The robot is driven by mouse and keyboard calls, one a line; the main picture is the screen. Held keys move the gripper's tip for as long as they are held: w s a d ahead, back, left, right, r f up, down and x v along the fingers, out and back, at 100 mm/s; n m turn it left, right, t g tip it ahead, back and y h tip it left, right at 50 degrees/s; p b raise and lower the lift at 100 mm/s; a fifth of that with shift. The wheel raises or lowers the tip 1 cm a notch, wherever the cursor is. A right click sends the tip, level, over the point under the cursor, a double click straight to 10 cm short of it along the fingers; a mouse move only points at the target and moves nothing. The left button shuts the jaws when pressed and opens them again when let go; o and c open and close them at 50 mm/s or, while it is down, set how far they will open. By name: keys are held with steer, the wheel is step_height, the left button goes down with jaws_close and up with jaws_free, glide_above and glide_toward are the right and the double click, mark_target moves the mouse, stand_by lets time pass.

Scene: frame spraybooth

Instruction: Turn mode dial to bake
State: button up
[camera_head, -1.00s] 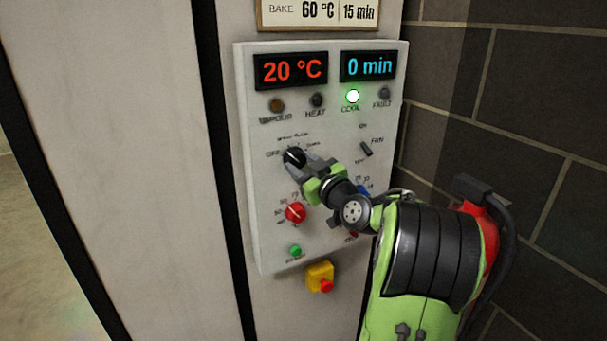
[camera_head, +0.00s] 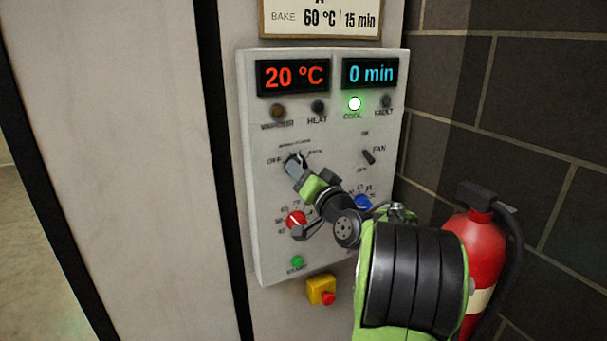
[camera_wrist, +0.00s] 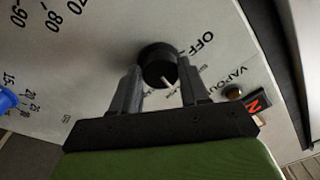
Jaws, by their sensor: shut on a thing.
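The mode dial (camera_wrist: 158,62) is a round black knob with a white pointer line. In the wrist view it sits between the two fingers of my gripper (camera_wrist: 160,88), which is shut on its sides. The pointer line is turned toward my palm, away from the OFF label and near small print that I cannot read fully. In the head view my gripper (camera_head: 294,164) covers most of the dial, between the OFF and BAKE labels on the grey control panel (camera_head: 262,215).
A red knob (camera_head: 296,219), a blue knob (camera_head: 362,202), a fan switch (camera_head: 368,157) and a green button (camera_head: 297,262) share the panel. A yellow emergency-stop box (camera_head: 320,290) is below. A fire extinguisher (camera_head: 480,255) stands at right by the brick wall. The COOL lamp (camera_head: 354,104) is lit.

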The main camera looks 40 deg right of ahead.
steer(key=m+p, duration=0.2)
steer(key=m, duration=0.3)
steer(key=m+h+p, duration=0.1)
steer(key=m+p, duration=0.1)
steer(key=m, duration=0.4)
steer(key=shift+a+r+g+p, duration=0.15)
steer(key=shift+g+p, duration=0.2)
steer(key=shift+g, duration=0.05)
steer(key=shift+m+h, duration=0.3)
steer(key=shift+m, duration=0.2)
steer(key=o, duration=1.1)
steer(key=shift+c, duration=0.2)
steer(key=shift+s, duration=0.1)
steer(key=b+v, duration=0.5)
steer(key=v, duration=1)
steer(key=shift+s, duration=0.25)
steer(key=shift+a, duration=0.1)
